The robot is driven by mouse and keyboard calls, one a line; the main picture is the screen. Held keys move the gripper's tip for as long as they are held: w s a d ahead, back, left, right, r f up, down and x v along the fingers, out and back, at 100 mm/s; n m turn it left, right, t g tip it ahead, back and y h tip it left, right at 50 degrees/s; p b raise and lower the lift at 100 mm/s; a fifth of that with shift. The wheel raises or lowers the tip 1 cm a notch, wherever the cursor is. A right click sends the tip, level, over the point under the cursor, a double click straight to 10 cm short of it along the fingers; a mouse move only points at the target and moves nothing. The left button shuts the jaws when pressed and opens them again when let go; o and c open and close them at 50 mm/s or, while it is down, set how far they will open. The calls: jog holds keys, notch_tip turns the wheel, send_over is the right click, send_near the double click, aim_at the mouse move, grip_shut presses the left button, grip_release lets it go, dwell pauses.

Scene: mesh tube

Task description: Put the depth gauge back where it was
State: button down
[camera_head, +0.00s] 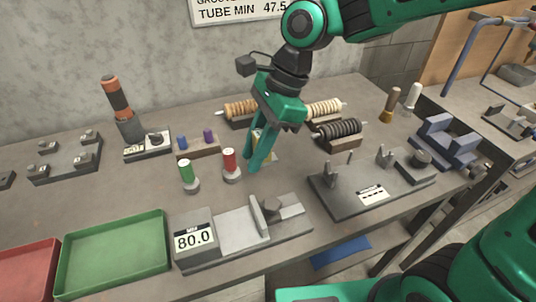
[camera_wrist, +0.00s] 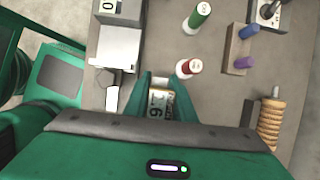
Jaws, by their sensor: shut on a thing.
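My gripper (camera_head: 256,164) points down over the middle of the bench, behind the 80.0 measuring device and right of the red-topped peg. In the wrist view my gripper (camera_wrist: 161,80) has its fingers on both sides of a small cream-and-yellow piece with a dark-digit display (camera_wrist: 160,103). This is likely the depth gauge. It shows in the head view as a pale yellow patch (camera_head: 259,136) between the fingers. Most of it is hidden by the fingers and palm. I cannot tell whether it touches the bench or which place it came from.
Close by stand a red-topped peg (camera_head: 229,163), a green-topped peg (camera_head: 186,173) and a wooden block with blue and purple pegs (camera_head: 198,150). The 80.0 device (camera_head: 240,236) is in front. A dark spring coil (camera_head: 338,130) and a grey fixture plate (camera_head: 345,198) are right. A green tray (camera_head: 112,254) is front left.

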send_over(268, 167)
notch_tip(268, 167, down, 5)
jog(key=shift+r, duration=0.15)
jog(key=shift+w+f, duration=0.1)
jog(key=shift+f, duration=1.95)
jog(key=shift+f, duration=0.1)
jog(key=c, duration=1.5)
grip_release()
jog(key=v, duration=1.2)
jog(key=shift+a, duration=0.1)
